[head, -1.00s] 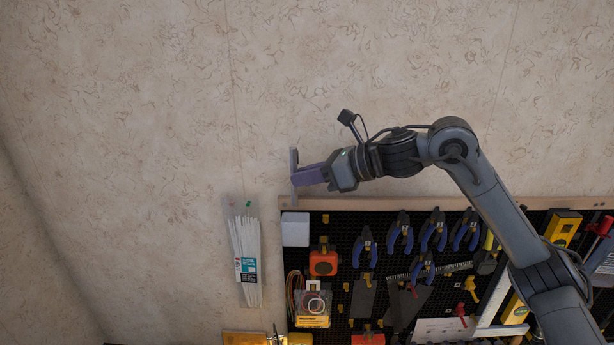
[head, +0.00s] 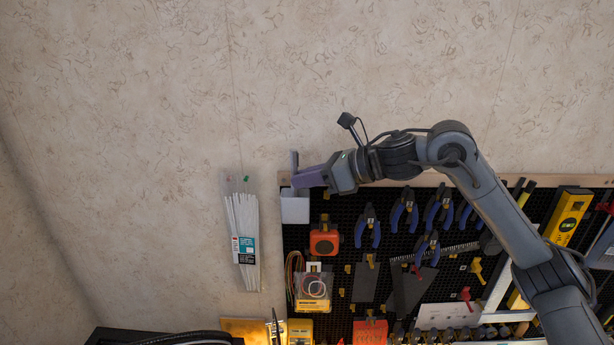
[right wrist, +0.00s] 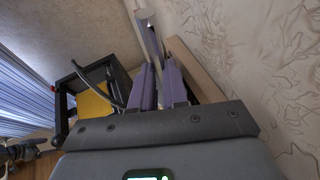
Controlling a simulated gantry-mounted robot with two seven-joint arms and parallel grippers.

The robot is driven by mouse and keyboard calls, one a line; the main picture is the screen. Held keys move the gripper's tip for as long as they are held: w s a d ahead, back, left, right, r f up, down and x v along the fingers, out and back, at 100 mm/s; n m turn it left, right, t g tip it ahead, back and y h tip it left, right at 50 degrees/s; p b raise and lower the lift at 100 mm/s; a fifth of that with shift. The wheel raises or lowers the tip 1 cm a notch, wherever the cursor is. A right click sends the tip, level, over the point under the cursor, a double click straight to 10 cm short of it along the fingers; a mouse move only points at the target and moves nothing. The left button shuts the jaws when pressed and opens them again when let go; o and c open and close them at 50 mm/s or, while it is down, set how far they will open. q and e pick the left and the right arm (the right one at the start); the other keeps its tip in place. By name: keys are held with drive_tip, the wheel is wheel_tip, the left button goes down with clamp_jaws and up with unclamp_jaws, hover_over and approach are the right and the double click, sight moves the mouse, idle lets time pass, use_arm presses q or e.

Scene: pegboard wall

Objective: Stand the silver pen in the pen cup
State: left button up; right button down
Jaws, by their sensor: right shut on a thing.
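The silver pen (head: 294,161) is upright in my right gripper (head: 297,177), whose purple fingers are shut on its middle. The pen also shows between the fingertips in the right wrist view (right wrist: 154,46). The white pen cup (head: 295,211) is at the top left corner of the pegboard, directly below the gripper in the head view. The pen's lower end meets the cup's rim there; I cannot tell how far it is inside. My left gripper is not in view.
The black pegboard (head: 345,250) carries pliers (head: 368,228), an orange tape measure (head: 323,242) and other tools. A bag of white zip ties (head: 244,240) hangs to the left. The wall above is bare.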

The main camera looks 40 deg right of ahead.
drive_tip(key=shift+f, duration=0.1)
drive_tip(key=c, duration=1.1)
unclamp_jaws()
drive_tip(key=shift+o, duration=0.2)
drive_tip(key=shift+s+d, duration=0.1)
drive_tip(key=shift+s, duration=0.05)
drive_tip(key=b+v, duration=0.2)
drive_tip(key=v, duration=0.8)
drive_tip(key=shift+s, duration=0.3)
